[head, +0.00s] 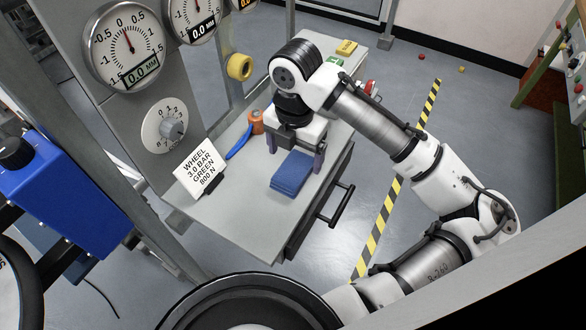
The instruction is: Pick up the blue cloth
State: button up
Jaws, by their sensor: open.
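The blue cloth (292,173) lies folded flat on the grey bench top, near its front edge. My gripper (296,158) points down at the cloth's far edge. Its two fingers are spread apart, one on the left and one on the right. I cannot tell whether the fingers touch the cloth. My arm reaches in from the lower right and hides part of the bench behind the gripper.
A sign card (198,170) stands at the left on the bench (240,215). A blue-handled tool (239,141) and an orange item (256,122) lie left of my gripper. A yellow block (346,48) sits at the far end. A drawer handle (337,203) juts out in front.

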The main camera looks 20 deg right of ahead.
aim_at(293, 168)
jog(key=shift+w+f+p, duration=0.2)
jog(key=shift+f+p, duration=0.25)
jog(key=shift+f, duration=1.15)
jog(key=shift+w+f+p, duration=0.2)
jog(key=shift+f+p, duration=0.25)
jog(key=shift+f, duration=1.15)
jog(key=c, duration=1.1)
jog(key=shift+o, duration=0.2)
jog(key=shift+r, duration=0.1)
notch_tip(293, 168, up, 20)
jog(key=b, duration=0.2)
